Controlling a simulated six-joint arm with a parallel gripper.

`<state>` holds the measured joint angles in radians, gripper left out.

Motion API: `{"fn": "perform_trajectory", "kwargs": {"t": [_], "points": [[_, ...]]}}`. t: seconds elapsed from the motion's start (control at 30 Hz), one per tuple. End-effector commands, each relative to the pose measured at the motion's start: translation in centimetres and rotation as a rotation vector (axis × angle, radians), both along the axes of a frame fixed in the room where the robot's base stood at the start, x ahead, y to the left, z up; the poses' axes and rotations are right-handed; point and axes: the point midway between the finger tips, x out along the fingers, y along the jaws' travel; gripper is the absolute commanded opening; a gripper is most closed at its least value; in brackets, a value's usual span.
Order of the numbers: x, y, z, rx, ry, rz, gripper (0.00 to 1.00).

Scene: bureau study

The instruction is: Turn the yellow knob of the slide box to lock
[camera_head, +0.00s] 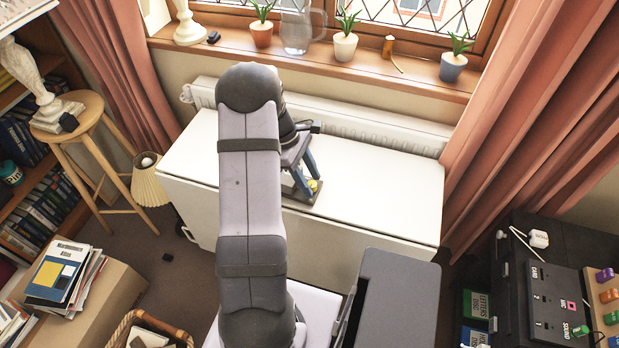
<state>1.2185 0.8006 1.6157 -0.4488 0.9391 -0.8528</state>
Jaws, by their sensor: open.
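The slide box (317,195) is a small dark grey box on the white table, partly hidden behind my arm. Its yellow knob (312,185) shows as a small yellow patch between the fingers of my gripper (308,184). My gripper points down over the box, with its blue-grey fingers open around or just above the knob. I cannot tell whether the fingers touch the knob. The knob's setting and any lock marking are too small to read, and my arm covers the left part of the box.
The white table (390,190) is otherwise clear to the right. A radiator (375,130) runs behind it, below a windowsill (400,70) with potted plants and a glass jug (297,35). A lamp with a pleated shade (150,182) stands left of the table.

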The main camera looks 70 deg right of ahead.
Motion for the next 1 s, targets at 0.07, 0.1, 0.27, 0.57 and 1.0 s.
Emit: {"fn": "perform_trajectory", "kwargs": {"t": [0.07, 0.1, 0.27, 0.57, 1.0], "points": [[0.0, 0.01, -0.01, 0.0, 0.0, 0.0, 0.41], [-0.01, 0.01, -0.01, 0.0, 0.0, 0.0, 0.41], [0.0, 0.01, 0.0, 0.001, 0.0, 0.0, 0.07], [0.0, -0.01, 0.04, 0.0, 0.001, -0.013, 0.0], [-0.06, -0.27, 0.14, 0.0, 0.001, -0.235, 0.0]]}}
